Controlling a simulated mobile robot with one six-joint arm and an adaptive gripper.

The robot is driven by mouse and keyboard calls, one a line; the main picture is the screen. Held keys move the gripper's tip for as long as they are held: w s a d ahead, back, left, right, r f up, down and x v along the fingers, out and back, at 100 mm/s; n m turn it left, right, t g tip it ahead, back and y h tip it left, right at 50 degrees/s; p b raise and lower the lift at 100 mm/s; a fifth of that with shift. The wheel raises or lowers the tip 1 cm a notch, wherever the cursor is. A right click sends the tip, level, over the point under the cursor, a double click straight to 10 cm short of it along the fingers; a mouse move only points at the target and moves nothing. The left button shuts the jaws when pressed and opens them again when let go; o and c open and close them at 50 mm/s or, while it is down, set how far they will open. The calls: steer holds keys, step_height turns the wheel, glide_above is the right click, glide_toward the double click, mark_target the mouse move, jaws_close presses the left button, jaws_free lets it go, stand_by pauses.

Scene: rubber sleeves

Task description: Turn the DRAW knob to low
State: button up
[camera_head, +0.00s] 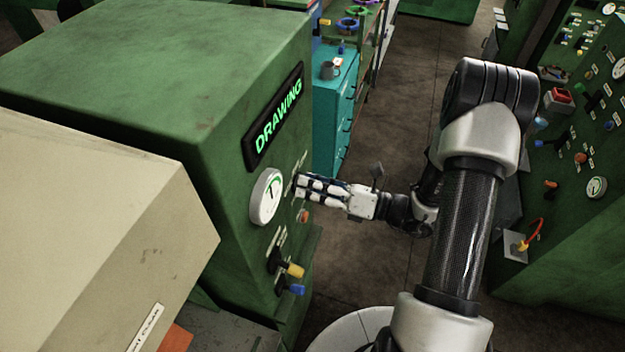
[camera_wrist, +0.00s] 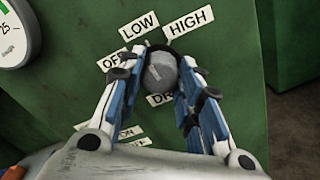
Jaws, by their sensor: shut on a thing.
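The DRAW knob (camera_wrist: 162,72) is a grey round knob on the green panel in the wrist view. OFF (camera_wrist: 112,60), LOW (camera_wrist: 139,25) and HIGH (camera_wrist: 190,26) labels stand around its upper side. The DRAW label (camera_wrist: 158,98) below is partly hidden. My gripper (camera_wrist: 164,84) is shut on the knob, one finger on each side. The knob's exact pointing direction is hard to tell. In the head view my gripper (camera_head: 299,188) reaches the panel under the DRAWING sign (camera_head: 273,116), and its fingers hide the knob.
A white round gauge (camera_head: 266,196) sits left of my gripper. An orange knob (camera_head: 304,216), a yellow-tipped control (camera_head: 294,270) and a blue-tipped control (camera_head: 297,290) are below. A teal cabinet (camera_head: 332,125) stands behind. Another green control panel (camera_head: 575,200) is at the right.

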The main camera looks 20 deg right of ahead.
steer(key=shift+m+p, duration=0.3)
steer(key=shift+m, duration=0.2)
steer(key=o, duration=1.1)
steer(key=shift+d, duration=0.15)
steer(key=v, duration=1.2)
